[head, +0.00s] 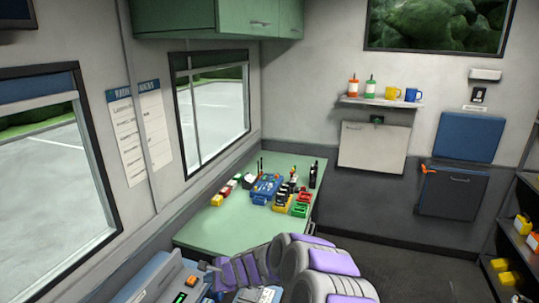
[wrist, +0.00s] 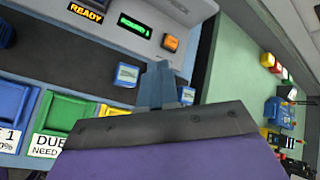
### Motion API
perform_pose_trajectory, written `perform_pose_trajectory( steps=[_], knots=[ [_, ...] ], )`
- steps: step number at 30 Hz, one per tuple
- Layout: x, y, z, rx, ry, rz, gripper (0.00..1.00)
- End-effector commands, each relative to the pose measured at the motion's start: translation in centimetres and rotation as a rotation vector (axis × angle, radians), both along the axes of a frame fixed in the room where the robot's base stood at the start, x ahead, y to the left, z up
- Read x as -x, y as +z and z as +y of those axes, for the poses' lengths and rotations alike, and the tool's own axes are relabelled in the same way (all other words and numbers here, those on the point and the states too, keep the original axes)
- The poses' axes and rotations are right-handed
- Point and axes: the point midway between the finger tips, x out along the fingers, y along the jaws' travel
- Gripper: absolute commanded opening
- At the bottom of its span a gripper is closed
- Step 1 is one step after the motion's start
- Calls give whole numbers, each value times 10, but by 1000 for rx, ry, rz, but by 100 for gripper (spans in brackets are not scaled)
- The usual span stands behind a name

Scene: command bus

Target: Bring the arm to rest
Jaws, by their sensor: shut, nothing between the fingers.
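My arm (head: 315,268), purple and grey, reaches from the bottom right across to the left in the head view, low in front of the green table. My gripper (wrist: 158,75) is shut and empty in the wrist view, its fingers over the dark counter strip near a grey console (wrist: 145,30). In the head view the gripper end (head: 207,268) shows small beside the console at the lower left.
The green table (head: 205,238) carries a blue box (head: 266,187), radios and red, yellow and green items. Blue (wrist: 10,115) and green (wrist: 62,120) bins stand left of my gripper. The floor (head: 400,265) right of the arm looks clear.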

Motion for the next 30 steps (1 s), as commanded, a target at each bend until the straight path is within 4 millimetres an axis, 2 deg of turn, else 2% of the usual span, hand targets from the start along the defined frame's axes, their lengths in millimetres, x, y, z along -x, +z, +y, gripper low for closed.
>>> perform_pose_trajectory(
  steps=[8,13,17,23,30],
  knots=[
    [40,62,-2,4,200,-88,0],
    [91,112,-18,42,399,-173,0],
    [135,137,-36,101,550,-223,0],
    [204,159,-75,224,765,-272,0],
    [284,165,-147,413,979,-266,0]
  ],
)
